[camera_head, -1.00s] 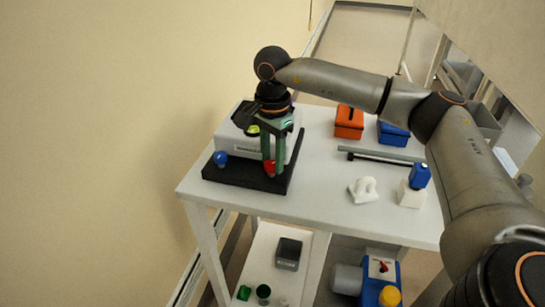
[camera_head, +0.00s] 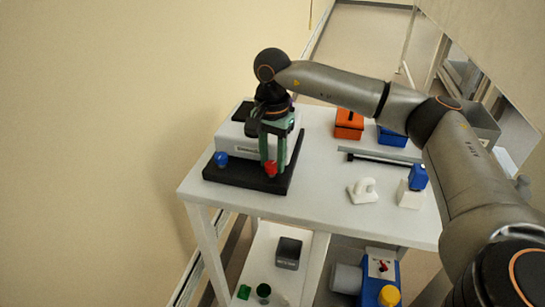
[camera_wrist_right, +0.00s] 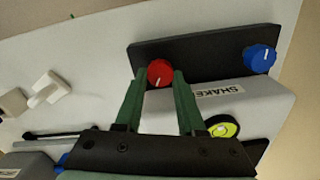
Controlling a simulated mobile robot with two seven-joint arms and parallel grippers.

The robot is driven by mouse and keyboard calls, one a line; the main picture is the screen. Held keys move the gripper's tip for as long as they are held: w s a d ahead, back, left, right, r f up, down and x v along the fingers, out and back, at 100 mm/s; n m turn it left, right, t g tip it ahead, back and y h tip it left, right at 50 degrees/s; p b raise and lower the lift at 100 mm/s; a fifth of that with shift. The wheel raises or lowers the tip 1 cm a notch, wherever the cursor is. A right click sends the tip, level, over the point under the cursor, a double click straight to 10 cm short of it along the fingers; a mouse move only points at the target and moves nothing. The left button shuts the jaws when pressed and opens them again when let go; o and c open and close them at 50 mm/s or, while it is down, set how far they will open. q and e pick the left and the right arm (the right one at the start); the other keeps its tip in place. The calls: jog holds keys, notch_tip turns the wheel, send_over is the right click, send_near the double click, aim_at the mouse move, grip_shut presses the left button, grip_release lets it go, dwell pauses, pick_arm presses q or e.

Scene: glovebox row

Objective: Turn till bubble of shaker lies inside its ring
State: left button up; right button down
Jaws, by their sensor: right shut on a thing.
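The shaker (camera_head: 238,145) is a pale box on a black base plate (camera_head: 240,178), on the white table. A blue knob (camera_head: 221,158) and a red knob (camera_head: 271,169) sit at the plate's front corners. My right gripper (camera_head: 270,160) points down with its green fingers shut on the red knob; the right wrist view also shows the red knob (camera_wrist_right: 160,73) between the fingertips. A round yellow-green bubble level (camera_wrist_right: 222,126) with a dark rim shows there beside the right finger. A pale spot lies in it, but I cannot tell if the bubble is inside the ring. My left gripper is out of view.
An orange box (camera_head: 349,124) and a blue box (camera_head: 392,135) stand at the back of the table. A dark bar (camera_head: 385,159), a white fixture (camera_head: 363,190) and a white block with a blue top (camera_head: 411,195) are to the right. The table's front middle is clear.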

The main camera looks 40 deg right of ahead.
aim_at(273, 163)
jog(key=c, duration=0.8)
grip_release()
jog(key=shift+r, duration=0.5)
notch_tip(273, 163, up, 12)
jog(key=shift+f, duration=0.2)
